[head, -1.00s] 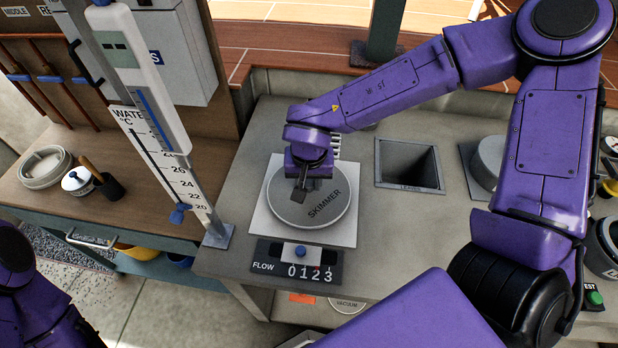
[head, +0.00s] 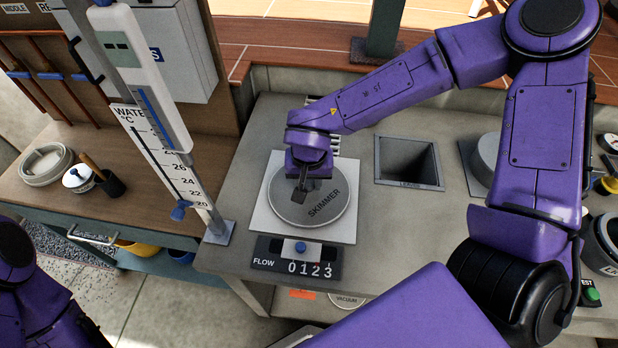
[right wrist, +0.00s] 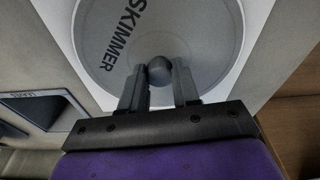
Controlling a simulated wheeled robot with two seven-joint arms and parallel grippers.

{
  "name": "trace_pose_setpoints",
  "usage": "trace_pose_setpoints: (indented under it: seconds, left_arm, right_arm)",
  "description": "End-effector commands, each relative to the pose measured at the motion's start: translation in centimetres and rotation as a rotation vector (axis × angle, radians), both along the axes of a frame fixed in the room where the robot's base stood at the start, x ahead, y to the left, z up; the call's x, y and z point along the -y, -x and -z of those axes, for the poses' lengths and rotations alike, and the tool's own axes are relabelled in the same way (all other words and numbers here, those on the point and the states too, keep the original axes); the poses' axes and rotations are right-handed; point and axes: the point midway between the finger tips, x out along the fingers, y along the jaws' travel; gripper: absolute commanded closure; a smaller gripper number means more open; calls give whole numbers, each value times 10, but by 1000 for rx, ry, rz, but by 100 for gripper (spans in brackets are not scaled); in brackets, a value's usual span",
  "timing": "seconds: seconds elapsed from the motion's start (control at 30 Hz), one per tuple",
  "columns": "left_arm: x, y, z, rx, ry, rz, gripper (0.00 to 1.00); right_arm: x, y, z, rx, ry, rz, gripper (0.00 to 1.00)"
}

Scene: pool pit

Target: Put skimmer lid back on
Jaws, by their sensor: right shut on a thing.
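The round grey skimmer lid (head: 322,193), marked SKIMMER, lies flat over the white square plate (head: 262,222) on the grey counter. I cannot tell whether it sits fully flush. My right gripper (head: 302,190) reaches down from above onto the lid's middle. In the right wrist view, the lid (right wrist: 190,30) has a small round dark knob (right wrist: 159,68), and my right gripper (right wrist: 158,80) is shut on it, one finger on each side. The opening under the lid is hidden. My left gripper is out of view.
An open square pit (head: 408,163) lies right of the plate. A tall water thermometer (head: 165,150) stands to the left, near a wooden side bench (head: 130,200) with small items.

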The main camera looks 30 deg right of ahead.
Motion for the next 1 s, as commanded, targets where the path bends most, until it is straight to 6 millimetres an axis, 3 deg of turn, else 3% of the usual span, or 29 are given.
trace_pose_setpoints:
  seconds: [0.47,0.5,0.57,0.6,0.77,0.83,1.0]
  left_arm:
    - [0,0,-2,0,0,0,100]
    - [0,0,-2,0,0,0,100]
    - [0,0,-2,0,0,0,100]
    - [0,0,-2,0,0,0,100]
    - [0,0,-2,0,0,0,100]
    - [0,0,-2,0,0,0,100]
    - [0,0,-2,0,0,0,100]
  right_arm:
    - [0,0,3,0,-1,-1,100]
    - [0,0,3,0,-1,-1,63]
    - [0,0,3,0,-1,-1,43]
    - [0,0,3,0,-1,-1,40]
    - [0,0,3,0,0,-1,40]
    - [0,0,3,0,0,-1,31]
    - [0,0,3,0,0,-1,31]
